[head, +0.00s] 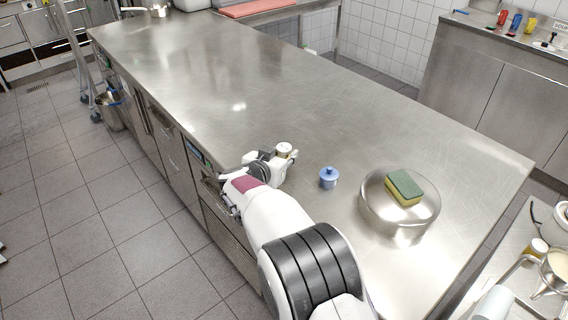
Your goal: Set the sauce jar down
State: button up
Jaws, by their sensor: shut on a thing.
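The sauce jar (284,149) shows as a small pale jar with a whitish top at the end of my gripper (281,160). My gripper is shut on it, over the left part of the steel counter (330,110). The jar looks upright. My gripper hides its lower part, so I cannot tell whether its base touches the counter.
A small blue lidded pot (328,178) stands just right of my gripper. Further right, a green and yellow sponge (405,188) lies on a round steel vessel (372,205). The counter behind my gripper is clear up to a pan (158,11) at the far end.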

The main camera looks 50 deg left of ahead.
jog(key=shift+f, duration=1.75)
jog(key=shift+f, duration=0.15)
jog(key=o, duration=1.1)
jog(key=shift+o, duration=0.2)
jog(key=shift+s, duration=0.1)
jog(key=shift+s+d+r, duration=0.2)
jog(key=shift+s+r, duration=0.15)
jog(key=shift+v, duration=5.5)
jog(key=shift+d, duration=0.1)
jog(key=shift+w, duration=0.1)
